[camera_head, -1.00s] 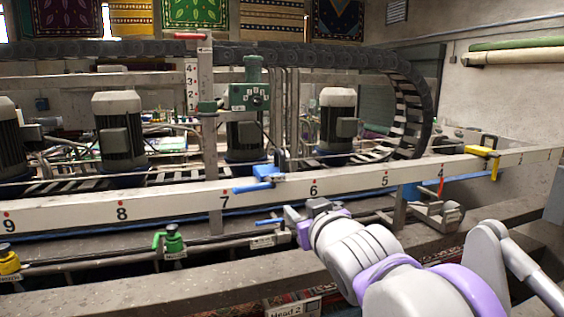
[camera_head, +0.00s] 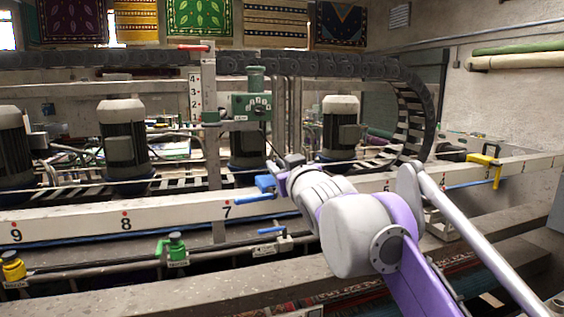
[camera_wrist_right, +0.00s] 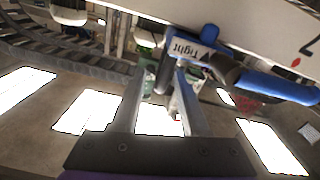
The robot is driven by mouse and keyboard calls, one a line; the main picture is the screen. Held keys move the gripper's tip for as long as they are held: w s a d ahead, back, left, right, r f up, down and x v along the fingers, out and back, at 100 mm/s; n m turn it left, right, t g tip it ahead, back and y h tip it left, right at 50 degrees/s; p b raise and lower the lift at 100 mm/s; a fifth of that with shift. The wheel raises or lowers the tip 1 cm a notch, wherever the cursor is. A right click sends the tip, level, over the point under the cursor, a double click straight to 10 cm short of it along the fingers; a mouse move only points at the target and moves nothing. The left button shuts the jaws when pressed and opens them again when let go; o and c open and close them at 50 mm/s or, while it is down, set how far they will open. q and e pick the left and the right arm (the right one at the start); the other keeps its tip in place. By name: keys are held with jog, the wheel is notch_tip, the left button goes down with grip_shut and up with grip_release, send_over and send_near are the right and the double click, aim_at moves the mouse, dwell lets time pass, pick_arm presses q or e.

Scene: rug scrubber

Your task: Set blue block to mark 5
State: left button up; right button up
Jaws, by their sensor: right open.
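The blue block (camera_head: 265,183) sits on the long white numbered beam (camera_head: 75,223), to the right of mark 7 (camera_head: 227,207). Its blue lever (camera_head: 255,197) points left along the beam. Mark 5 (camera_head: 387,188) shows farther right, just past my arm; mark 6 is hidden behind the arm. My right gripper (camera_head: 283,168) is at the block's upper right. In the right wrist view, the open fingers (camera_wrist_right: 160,75) are close to the block (camera_wrist_right: 196,48), which has a "Tight" label and a blue lever (camera_wrist_right: 275,86). Contact cannot be told. My left gripper is not in view.
A yellow block (camera_head: 484,160) sits on the beam at the far right. Below the beam run a pipe with a green valve (camera_head: 176,246), a yellow valve (camera_head: 13,267) and a small blue handle (camera_head: 271,230). A green lever box (camera_head: 250,105) and motors (camera_head: 124,140) stand behind.

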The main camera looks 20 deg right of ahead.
jog(key=shift+w, duration=0.2)
jog(key=shift+s, duration=0.1)
jog(key=shift+c, duration=0.3)
grip_shut()
dwell(1.0)
